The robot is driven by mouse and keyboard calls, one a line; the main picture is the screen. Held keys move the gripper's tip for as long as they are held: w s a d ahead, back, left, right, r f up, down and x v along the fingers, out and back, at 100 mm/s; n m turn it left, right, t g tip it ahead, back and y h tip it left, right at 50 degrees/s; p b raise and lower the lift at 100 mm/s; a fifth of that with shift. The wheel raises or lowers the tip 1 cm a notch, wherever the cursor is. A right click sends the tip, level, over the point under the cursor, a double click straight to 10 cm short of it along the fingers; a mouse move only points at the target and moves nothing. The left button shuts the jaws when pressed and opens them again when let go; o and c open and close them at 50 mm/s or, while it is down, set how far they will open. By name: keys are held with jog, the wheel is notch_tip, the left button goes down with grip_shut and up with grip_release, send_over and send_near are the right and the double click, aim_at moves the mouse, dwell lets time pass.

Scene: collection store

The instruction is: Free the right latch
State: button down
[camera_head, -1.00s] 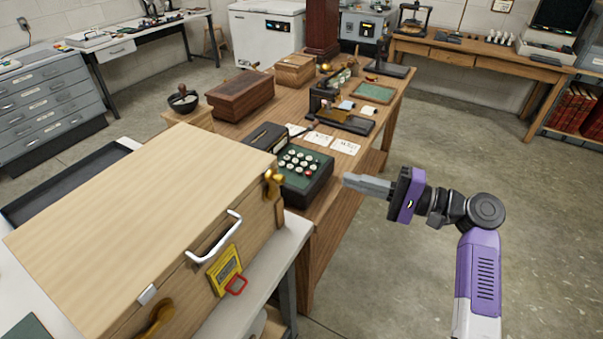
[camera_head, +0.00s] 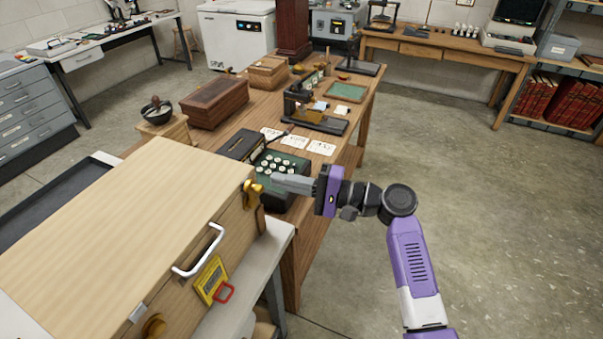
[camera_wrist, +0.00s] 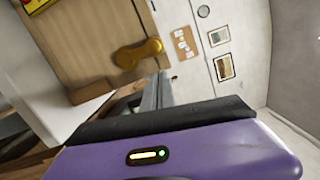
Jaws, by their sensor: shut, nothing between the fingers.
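The wooden case (camera_head: 120,200) stands at the lower left with its lid down. The right latch (camera_head: 252,190) is a brass piece at the right end of its front, by the lid seam. It also shows in the wrist view (camera_wrist: 138,53) as a lobed brass plate lying across the wood. My gripper (camera_head: 274,182) is shut and empty. Its tips point left at the right latch and look close to it; I cannot tell whether they touch. In the wrist view the fingers (camera_wrist: 158,90) are just below and right of the latch. The left latch (camera_head: 153,326) is brass, partly cut off below.
A white handle (camera_head: 203,252), a yellow label (camera_head: 210,279) and a red ring (camera_head: 224,292) are on the case front. A keyed machine (camera_head: 280,168) sits on the wooden table behind my gripper. Open floor (camera_head: 480,230) lies to the right.

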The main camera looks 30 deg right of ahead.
jog(key=shift+s+a+r+p, duration=0.15)
jog(key=shift+s+a, duration=0.15)
jog(key=shift+a, duration=0.2)
jog(key=shift+s+a+r+p, duration=0.15)
jog(key=shift+s+a, duration=0.1)
jog(key=shift+a, duration=0.2)
jog(key=shift+s+a+n+b, duration=0.15)
jog(key=shift+a+n+b, duration=0.05)
jog(key=shift+n+b, duration=0.35)
jog(key=s+a+f+n+h+b, duration=0.2)
jog(key=s+a+n+b, duration=0.2)
jog(key=n+b, duration=1)
jog(key=shift+a+f+n+h+b, duration=0.2)
jog(key=shift+a+n+h+b, duration=0.15)
jog(key=shift+a, duration=0.55)
jog(key=shift+s+a+f, duration=0.1)
jog(key=shift+s+f, duration=0.05)
